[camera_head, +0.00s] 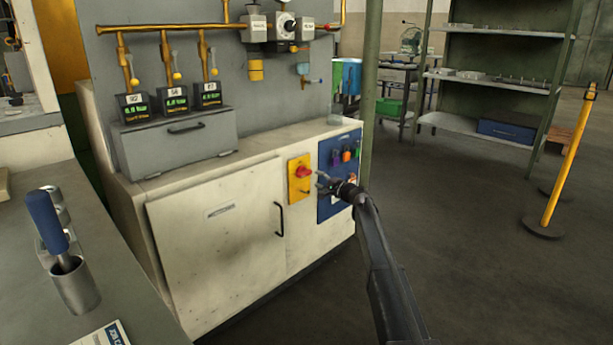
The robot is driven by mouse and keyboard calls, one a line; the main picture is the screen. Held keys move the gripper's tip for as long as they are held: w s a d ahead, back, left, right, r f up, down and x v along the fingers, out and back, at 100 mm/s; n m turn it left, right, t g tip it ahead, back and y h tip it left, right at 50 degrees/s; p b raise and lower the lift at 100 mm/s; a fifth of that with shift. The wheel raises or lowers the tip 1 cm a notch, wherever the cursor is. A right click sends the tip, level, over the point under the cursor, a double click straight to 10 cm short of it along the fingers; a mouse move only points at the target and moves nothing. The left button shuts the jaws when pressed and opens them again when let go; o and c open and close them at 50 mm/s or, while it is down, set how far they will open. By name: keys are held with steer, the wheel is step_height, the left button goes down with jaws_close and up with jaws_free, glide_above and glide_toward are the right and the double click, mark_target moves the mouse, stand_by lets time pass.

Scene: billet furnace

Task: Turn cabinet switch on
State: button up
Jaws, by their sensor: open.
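The white cabinet (215,245) stands in the middle, with a door and a black handle (280,219). A red rotary switch (303,172) sits on a yellow plate (300,190) on the cabinet front, right of the door. I cannot read the switch's position. My gripper (322,182) is open and empty, just right of the red switch and in front of the blue panel. It seems apart from the switch, but the exact gap is hard to tell. My gripper hides part of the blue panel.
A grey box (178,143) with several gauges and pipes sits on the cabinet top. A bench (30,285) with a blue-handled tool in a metal cup is at left. A green post (371,75) stands behind the cabinet's right end. A yellow post (570,155) and open floor are right.

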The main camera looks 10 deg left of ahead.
mark_target(307, 174)
steer(key=shift+x, duration=3.45)
jaws_close()
